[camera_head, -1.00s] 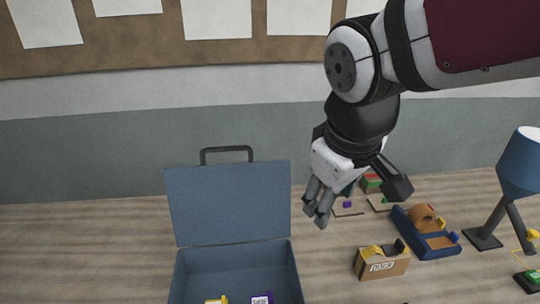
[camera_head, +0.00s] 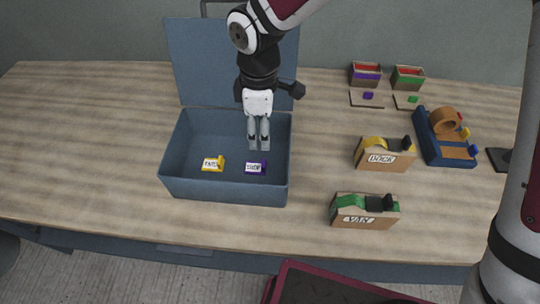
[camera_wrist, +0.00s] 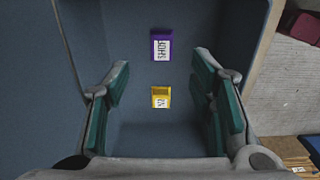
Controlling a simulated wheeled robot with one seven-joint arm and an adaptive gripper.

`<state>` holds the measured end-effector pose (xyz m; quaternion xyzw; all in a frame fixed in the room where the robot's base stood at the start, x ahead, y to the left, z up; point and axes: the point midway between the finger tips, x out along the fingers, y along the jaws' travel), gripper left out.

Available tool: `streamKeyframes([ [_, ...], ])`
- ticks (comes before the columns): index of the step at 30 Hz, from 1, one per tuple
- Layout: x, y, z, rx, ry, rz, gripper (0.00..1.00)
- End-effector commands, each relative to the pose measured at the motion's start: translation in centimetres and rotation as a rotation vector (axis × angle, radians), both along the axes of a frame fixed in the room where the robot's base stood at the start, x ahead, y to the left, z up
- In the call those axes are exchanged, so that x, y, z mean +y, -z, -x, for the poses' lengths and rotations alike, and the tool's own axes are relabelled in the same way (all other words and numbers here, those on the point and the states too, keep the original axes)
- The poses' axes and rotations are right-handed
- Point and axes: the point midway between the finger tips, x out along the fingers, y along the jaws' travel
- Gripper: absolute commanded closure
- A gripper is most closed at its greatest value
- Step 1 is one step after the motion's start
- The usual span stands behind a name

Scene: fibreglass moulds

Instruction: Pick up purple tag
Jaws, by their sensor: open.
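The purple tag (camera_head: 256,168) has a white printed label and lies on the floor of the open blue case (camera_head: 176,190), right of a yellow tag (camera_head: 213,164). My gripper (camera_head: 258,148) points down into the case, on the far side of the purple tag in the head view. In the wrist view, the purple tag (camera_wrist: 161,46) and the yellow tag (camera_wrist: 160,97) lie in a column between the lines of my fingers. My gripper (camera_wrist: 160,82) is open with nothing between its fingers. The height of the fingertips above the case floor is hard to tell.
The case's lid (camera_head: 205,65) stands raised behind my gripper, and its walls surround both tags. The table's left side is clear.

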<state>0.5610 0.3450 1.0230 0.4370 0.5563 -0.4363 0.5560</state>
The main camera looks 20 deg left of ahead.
Motion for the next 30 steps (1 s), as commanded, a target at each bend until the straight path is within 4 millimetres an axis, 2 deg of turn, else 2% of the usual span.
streamKeyframes([
  [12,-0.1,6.9,0.1,0.003,0.001,0.002,0.50],
  [20,-0.2,8.7,0.2,0.001,0.002,0.002,0.50],
  [30,-0.5,12.8,0.4,0.002,0.003,0.001,0.50],
])
